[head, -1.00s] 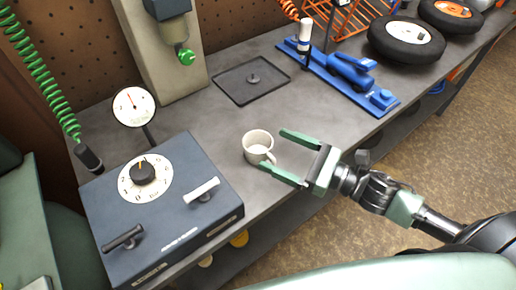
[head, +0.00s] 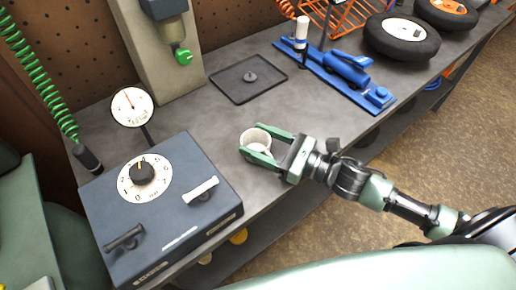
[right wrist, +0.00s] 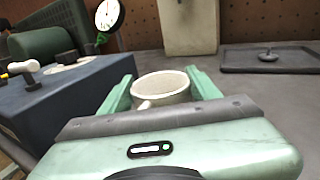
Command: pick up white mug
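The white mug (head: 254,138) stands upright on the grey workbench, right of the dark blue control box. It also shows in the right wrist view (right wrist: 163,87), with its handle toward me. My right gripper (head: 260,143) is open, with one green finger on each side of the mug. In the right wrist view the fingers (right wrist: 160,84) flank the mug, with a gap seeming to show beside it; whether either finger touches it I cannot tell. Part of the mug's lower body is hidden by the near finger and the palm. My left gripper is not in view.
The control box (head: 165,208) with a dial and handles stands left of the mug. A dark square tray (head: 247,80) lies behind it. A blue tool base (head: 335,75) and wheels (head: 402,38) are at the back right. Bare bench (head: 200,115) lies around the mug.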

